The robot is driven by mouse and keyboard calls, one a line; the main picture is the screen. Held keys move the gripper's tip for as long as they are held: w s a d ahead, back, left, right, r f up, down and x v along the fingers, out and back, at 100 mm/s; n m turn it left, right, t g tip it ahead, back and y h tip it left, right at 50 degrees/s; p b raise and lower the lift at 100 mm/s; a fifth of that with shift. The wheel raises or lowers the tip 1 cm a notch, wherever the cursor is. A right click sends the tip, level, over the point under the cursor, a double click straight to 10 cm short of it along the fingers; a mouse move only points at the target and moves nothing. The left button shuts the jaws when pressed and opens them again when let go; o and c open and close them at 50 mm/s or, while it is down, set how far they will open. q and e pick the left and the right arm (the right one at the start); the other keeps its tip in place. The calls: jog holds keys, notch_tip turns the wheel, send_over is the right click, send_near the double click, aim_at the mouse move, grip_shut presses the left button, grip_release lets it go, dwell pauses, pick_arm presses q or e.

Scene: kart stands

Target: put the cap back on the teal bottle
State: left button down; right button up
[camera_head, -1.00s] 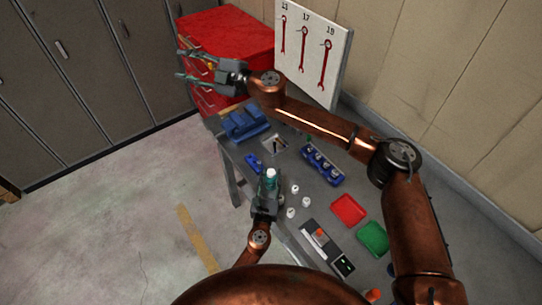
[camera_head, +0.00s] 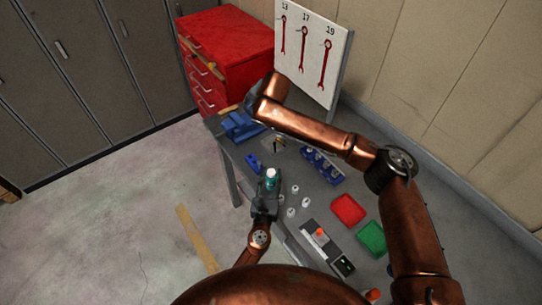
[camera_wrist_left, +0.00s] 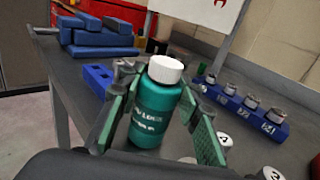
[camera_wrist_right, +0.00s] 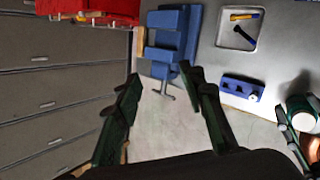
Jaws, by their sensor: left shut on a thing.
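The teal bottle (camera_wrist_left: 160,112) stands upright between the fingers of my left gripper (camera_wrist_left: 158,125), which is shut on its sides. A white cap (camera_wrist_left: 166,69) sits on top of the bottle; how tightly it is seated I cannot tell. The head view also shows the bottle (camera_head: 271,184) at the table's near edge, and the right wrist view shows its white top (camera_wrist_right: 303,104) at the right. My right gripper (camera_wrist_right: 160,85) is open and empty, to the left of the bottle in that view. In the head view it is mostly hidden behind my right arm.
A blue vise (camera_wrist_right: 165,42) lies ahead of my right gripper, with a small blue block (camera_wrist_right: 240,88) to its right. A blue socket rack (camera_head: 322,166), several small white pieces (camera_head: 291,212), a red tray (camera_head: 348,209) and a green tray (camera_head: 372,238) occupy the table.

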jog(key=s+d+f+n+g+h, duration=0.1)
jog(key=s+d+f+n+g, duration=0.1)
jog(key=s+f+n+g, duration=0.25)
jog(key=n+g+h, duration=0.2)
jog(key=n+g, duration=0.1)
jog(key=n, duration=0.2)
send_over(271, 171)
jog(key=f, duration=0.3)
jog(key=shift+w+a+f+t, duration=0.2)
jog(key=shift+w+f+t, duration=0.05)
jog(key=shift+w+f, duration=0.15)
jog(key=shift+s+d+n, duration=0.2)
jog(key=shift+s+n, duration=0.05)
jog(key=shift+s, duration=0.3)
jog(key=shift+f, duration=0.15)
jog(key=shift+f, duration=3.95)
jog(key=shift+c, duration=0.7)
